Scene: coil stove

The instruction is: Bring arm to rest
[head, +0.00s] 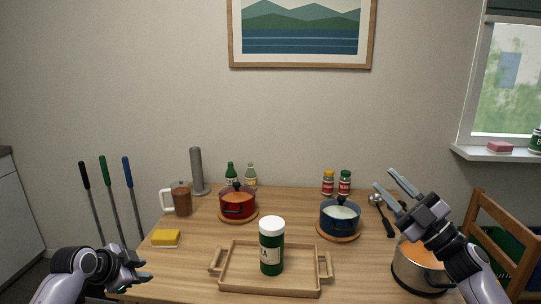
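My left gripper (143,267) is low at the left front corner of the wooden table (190,245). It is foreshortened, with its fingers apart and nothing seen between them. My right gripper (390,184) is raised at the right, its two long fingers pointing up and left. They are apart and empty. The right wrist hides part of an orange-filled pot (415,280) at the table's right front.
A tray (225,281) holds a green jar (271,252). Red (238,206) and blue (340,220) pots stand behind. A yellow sponge (166,238) and brown pitcher (181,200) are at left. A ladle (384,213) lies near my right gripper. A wooden chair (500,235) stands right.

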